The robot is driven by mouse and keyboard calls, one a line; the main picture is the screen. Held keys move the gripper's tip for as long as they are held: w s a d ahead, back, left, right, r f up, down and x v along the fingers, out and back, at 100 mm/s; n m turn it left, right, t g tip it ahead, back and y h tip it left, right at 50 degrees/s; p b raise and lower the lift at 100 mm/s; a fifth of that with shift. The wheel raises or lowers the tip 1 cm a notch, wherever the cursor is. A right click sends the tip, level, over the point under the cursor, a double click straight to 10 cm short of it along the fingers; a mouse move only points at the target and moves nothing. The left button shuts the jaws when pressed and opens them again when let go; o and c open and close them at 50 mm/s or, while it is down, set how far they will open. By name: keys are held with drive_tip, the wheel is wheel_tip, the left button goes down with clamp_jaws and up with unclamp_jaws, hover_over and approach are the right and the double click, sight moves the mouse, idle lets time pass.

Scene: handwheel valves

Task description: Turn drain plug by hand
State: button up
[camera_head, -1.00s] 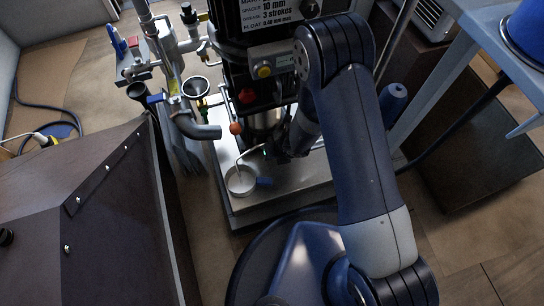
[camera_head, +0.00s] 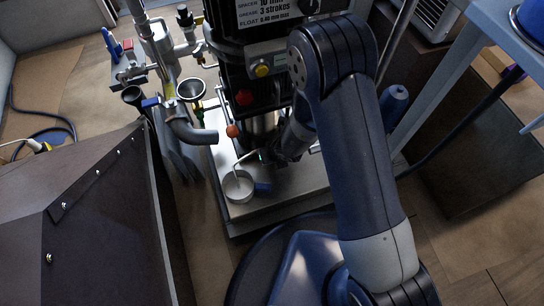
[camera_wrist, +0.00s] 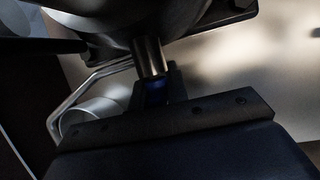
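In the wrist view, a short bright metal cylinder (camera_wrist: 150,57), possibly the drain plug, hangs below the dark machine underside. A small blue part (camera_wrist: 156,91) lies just below it. My gripper (camera_wrist: 165,85) reaches to this spot, with a dark finger beside the blue part. Dim light hides the finger gap and any contact. In the head view my gripper (camera_head: 282,152) is low at the base of the machine, partly hidden by my arm. A bent silver pipe (camera_head: 244,157) runs down to a white cup (camera_head: 238,186), which also shows in the wrist view (camera_wrist: 90,115).
The machine stands on a grey plinth (camera_head: 290,190). An orange knob (camera_head: 232,130), a red button (camera_head: 244,97) and a grey elbow pipe (camera_head: 195,134) are close by. A dark cabinet (camera_head: 90,220) stands left, a blue frame (camera_head: 440,90) right.

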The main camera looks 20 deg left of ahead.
drive_tip(key=o, duration=0.3)
drive_tip(key=shift+s, duration=0.1)
drive_tip(key=p+v, duration=0.4)
drive_tip(key=v, duration=0.6)
drive_tip(key=shift+r+p, duration=0.35)
drive_tip(key=shift+p, duration=0.05)
drive_tip(key=shift+s+d, duration=0.1)
drive_tip(key=shift+d, duration=0.05)
